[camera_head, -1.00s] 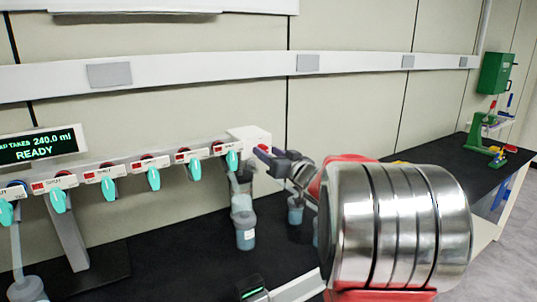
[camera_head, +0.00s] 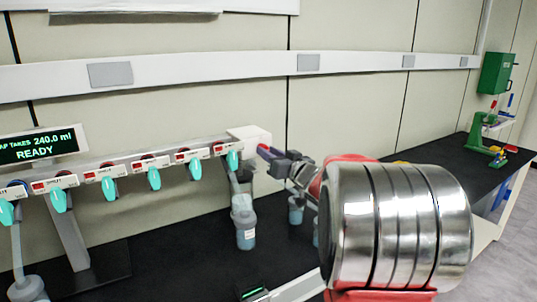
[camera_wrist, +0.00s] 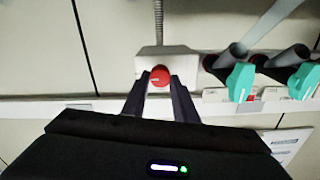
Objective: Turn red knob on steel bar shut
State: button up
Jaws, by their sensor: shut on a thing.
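The red knob (camera_wrist: 160,75) sits on the face of a white box (camera_wrist: 168,62) at the end of the steel bar (camera_head: 120,164). In the wrist view the knob is between the tips of my gripper (camera_wrist: 160,80), which is shut on it, with a dark finger on either side. In the head view my gripper (camera_head: 268,152) reaches the knob (camera_head: 262,147) from the right and partly covers it. A pale line shows on the knob's face, but its exact setting is hard to read.
Several teal valve levers (camera_head: 153,178) with white labels line the bar left of the knob. A display (camera_head: 40,146) reads READY.

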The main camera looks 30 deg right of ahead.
jog(key=shift+n, duration=0.4)
jog(key=n, duration=1.7)
jog(key=shift+a+f, duration=0.25)
jog(key=shift+a, duration=0.05)
jog(key=o, duration=1.1)
jog(key=shift+d, duration=0.1)
jog(key=shift+c, duration=0.2)
jog(key=shift+r, duration=0.1)
